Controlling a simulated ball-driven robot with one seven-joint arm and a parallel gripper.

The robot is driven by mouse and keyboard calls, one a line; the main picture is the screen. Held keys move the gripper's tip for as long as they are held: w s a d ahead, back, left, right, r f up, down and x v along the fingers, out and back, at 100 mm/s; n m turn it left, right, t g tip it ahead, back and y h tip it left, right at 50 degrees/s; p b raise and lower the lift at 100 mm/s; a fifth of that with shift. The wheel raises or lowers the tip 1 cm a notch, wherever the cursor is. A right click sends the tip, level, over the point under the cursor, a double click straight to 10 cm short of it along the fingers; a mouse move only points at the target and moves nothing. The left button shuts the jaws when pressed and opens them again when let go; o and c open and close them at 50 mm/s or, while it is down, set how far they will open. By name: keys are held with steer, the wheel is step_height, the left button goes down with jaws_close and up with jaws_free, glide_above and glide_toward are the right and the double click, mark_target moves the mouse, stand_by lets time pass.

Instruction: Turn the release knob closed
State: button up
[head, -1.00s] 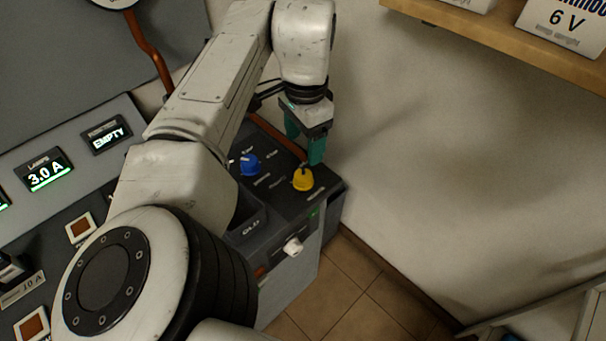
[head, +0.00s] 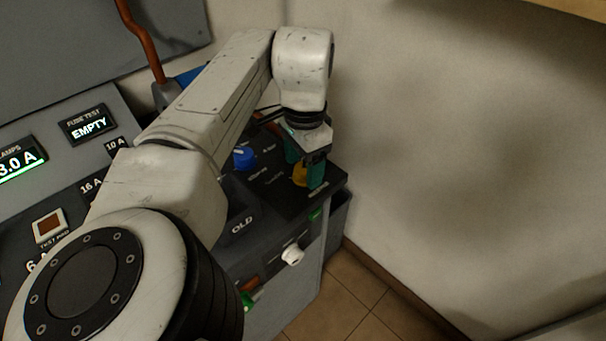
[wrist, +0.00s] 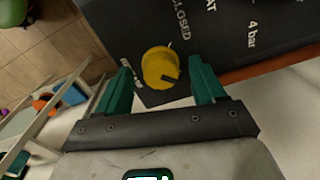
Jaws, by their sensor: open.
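The yellow knob (head: 299,175) sits on the dark top of the panel, partly hidden behind a finger in the head view. In the wrist view the yellow knob (wrist: 160,66) shows whole, with a dark pointer notch on its lower right side. The word CLOSED is printed on the panel beyond it; another label left of it is partly hidden. My gripper (head: 305,172) points down at the knob. Its two green fingers are open, one on either side of the knob (wrist: 160,78), with visible gaps in the wrist view.
A blue knob (head: 244,158) stands left of the yellow one. A white knob (head: 292,255) sticks out of the panel's front face. A bin marked OLD (head: 243,226) is nearby. The wall (head: 450,150) rises close on the right. An orange-brown pipe (wrist: 270,68) runs along the panel edge.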

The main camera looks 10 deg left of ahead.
steer(key=shift+f+b, duration=0.3)
steer(key=shift+f, duration=0.2)
steer(key=c, duration=1.1)
